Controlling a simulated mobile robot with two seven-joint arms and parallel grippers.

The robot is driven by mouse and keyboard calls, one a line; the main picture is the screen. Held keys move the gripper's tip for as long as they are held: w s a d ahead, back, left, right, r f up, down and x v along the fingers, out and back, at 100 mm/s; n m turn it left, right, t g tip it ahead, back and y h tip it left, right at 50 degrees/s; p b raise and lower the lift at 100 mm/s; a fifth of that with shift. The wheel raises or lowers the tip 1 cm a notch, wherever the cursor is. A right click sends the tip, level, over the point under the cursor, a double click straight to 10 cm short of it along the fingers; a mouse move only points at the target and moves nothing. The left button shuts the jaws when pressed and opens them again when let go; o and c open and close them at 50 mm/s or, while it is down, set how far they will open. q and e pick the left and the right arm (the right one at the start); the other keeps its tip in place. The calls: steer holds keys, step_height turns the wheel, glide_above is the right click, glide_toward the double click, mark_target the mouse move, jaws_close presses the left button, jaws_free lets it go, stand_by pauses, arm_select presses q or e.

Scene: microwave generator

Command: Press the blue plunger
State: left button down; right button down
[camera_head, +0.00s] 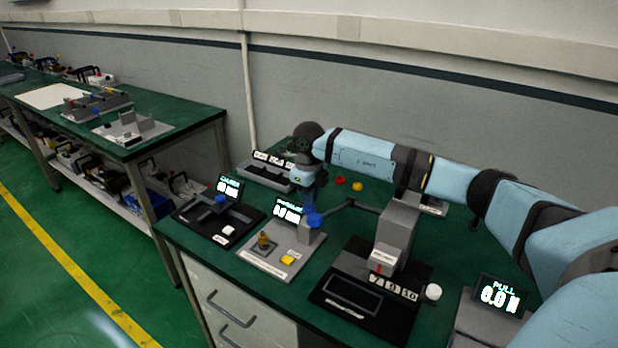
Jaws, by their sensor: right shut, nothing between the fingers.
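A blue plunger cap (314,219) sits on a grey block at the right end of the middle device. That device has a grey base plate (262,266) and a lit screen (288,211) whose small text is hard to read. My right gripper (310,204) points down with its fingers shut and empty, at or just above the blue plunger. I cannot tell whether the fingertips touch it. My right arm reaches in from the right. My left gripper is not in view.
A device with another blue knob (221,201) stands to the left. A black-based device with a grey column (396,232) and white knob (433,292) stands close on the right. A pull meter (500,296) is at the front right. Red (340,181) and yellow (357,186) pieces lie behind.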

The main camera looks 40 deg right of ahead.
mark_target(309, 206)
steer(key=shift+f, duration=0.7)
step_height(309, 206, down, 2)
steer(key=shift+f+b, duration=0.15)
steer(key=shift+b, duration=0.6)
steer(key=shift+s+a, duration=0.1)
